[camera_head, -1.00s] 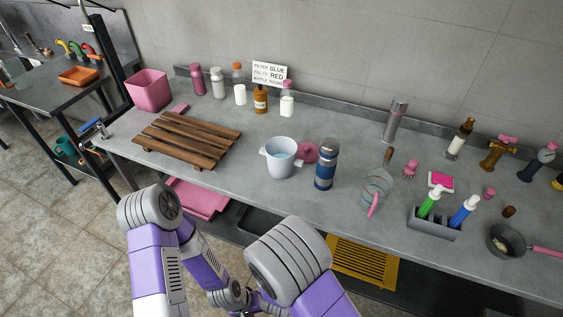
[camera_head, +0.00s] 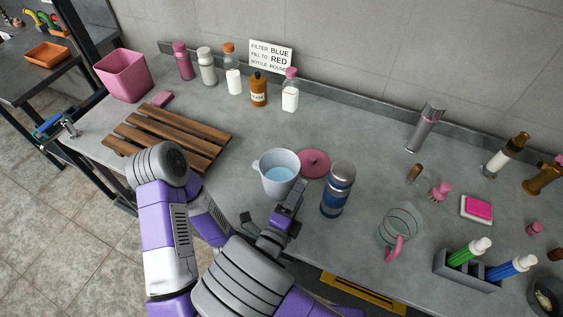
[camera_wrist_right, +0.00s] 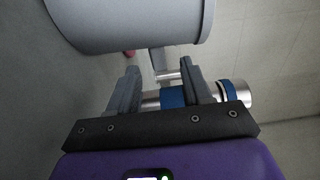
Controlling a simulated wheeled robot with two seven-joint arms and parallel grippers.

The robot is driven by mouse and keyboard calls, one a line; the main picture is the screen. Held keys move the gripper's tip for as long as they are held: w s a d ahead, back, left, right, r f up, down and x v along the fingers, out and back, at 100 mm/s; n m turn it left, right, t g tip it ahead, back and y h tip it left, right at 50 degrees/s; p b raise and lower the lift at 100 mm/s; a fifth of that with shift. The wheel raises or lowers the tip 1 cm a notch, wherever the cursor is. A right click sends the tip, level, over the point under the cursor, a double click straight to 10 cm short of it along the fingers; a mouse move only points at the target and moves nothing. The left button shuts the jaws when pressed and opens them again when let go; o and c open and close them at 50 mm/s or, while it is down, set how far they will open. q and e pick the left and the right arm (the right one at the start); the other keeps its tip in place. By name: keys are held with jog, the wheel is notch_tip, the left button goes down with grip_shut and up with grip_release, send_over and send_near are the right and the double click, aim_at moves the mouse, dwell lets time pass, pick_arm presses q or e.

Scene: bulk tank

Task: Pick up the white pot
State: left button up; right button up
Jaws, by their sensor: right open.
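The white pot (camera_head: 267,181) stands upright on the grey counter with pale blue liquid in it. Its side fills the top of the right wrist view (camera_wrist_right: 130,28). My right gripper (camera_head: 296,190) is at the pot's near right side, open, with its fingers pointing at it. In the right wrist view the fingers (camera_wrist_right: 163,78) stand apart, and the pot's handle (camera_wrist_right: 158,59) shows in line with the gap between them. I cannot tell whether they touch it. My left arm comes in at the left, but its gripper does not show clearly.
A blue and steel flask (camera_head: 337,190) stands close right of my right gripper and shows behind its fingers. A pink disc (camera_head: 315,163) lies behind the pot. A glass jug (camera_head: 399,226) is further right. A wooden rack (camera_head: 175,135) lies at left.

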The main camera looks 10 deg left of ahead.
jog(key=shift+x, duration=0.8)
jog(key=b+x, duration=0.1)
jog(key=x, duration=0.4)
jog(key=shift+s, duration=0.1)
grip_shut()
